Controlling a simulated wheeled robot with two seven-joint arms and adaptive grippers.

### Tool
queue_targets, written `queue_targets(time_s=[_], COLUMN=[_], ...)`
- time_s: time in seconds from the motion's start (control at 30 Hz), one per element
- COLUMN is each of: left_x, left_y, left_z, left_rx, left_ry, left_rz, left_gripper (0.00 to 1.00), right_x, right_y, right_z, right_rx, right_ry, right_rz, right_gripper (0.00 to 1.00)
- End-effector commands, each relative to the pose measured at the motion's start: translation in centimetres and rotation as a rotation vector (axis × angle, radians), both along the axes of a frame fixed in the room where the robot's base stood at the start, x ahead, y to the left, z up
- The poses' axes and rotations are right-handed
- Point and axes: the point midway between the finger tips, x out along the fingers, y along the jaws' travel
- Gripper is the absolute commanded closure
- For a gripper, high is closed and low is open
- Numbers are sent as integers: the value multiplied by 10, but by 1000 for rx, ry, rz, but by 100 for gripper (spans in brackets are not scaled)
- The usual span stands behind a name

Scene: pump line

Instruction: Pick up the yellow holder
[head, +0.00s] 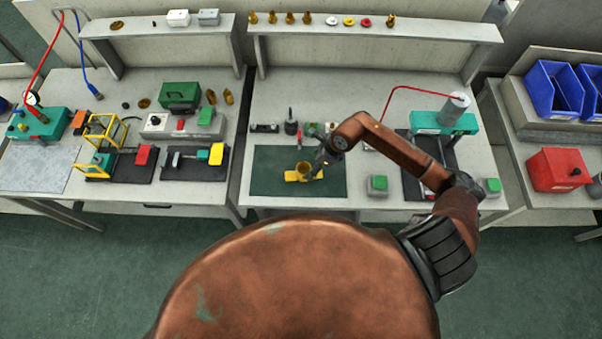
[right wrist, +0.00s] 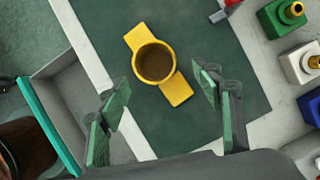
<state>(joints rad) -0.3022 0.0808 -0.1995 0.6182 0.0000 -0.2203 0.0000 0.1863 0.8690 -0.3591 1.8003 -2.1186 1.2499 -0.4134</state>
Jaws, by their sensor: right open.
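The yellow holder (head: 302,172) is a round cup on a flat yellow base plate. It stands upright on the dark green mat (head: 268,181) on the right-hand bench. In the right wrist view the holder (right wrist: 154,62) shows from above, its cup looking empty and its plate reaching out on two sides. My right gripper (head: 322,163) is just right of the holder in the head view. In the right wrist view the right gripper (right wrist: 165,105) is open, with its green-padded fingers apart and the holder beyond and between their tips, not gripped. My left gripper is not in view.
Small green, white and blue blocks (right wrist: 302,62) stand beside the mat. A green and white block (head: 377,185) sits right of the mat, and a teal device with a grey cylinder (head: 455,108) stands farther right. A shelf (head: 410,30) runs along the back. The mat around the holder is clear.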

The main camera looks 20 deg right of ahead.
Motion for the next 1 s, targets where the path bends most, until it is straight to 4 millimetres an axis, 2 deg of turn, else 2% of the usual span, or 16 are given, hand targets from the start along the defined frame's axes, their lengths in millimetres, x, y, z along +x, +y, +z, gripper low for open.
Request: queue_targets(time_s=[0.5, 0.8, 1.0], left_x=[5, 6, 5], left_y=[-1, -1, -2], left_z=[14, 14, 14], left_rx=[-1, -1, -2], left_ry=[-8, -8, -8], left_rz=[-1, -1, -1], left_gripper=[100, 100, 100], right_x=[15, 16, 16], right_y=[24, 25, 25], right_z=[-56, -62, -61], right_rx=[8, 5, 5], right_ry=[1, 0, 0], right_rz=[-6, -5, -6], right_gripper=[40, 40, 53])
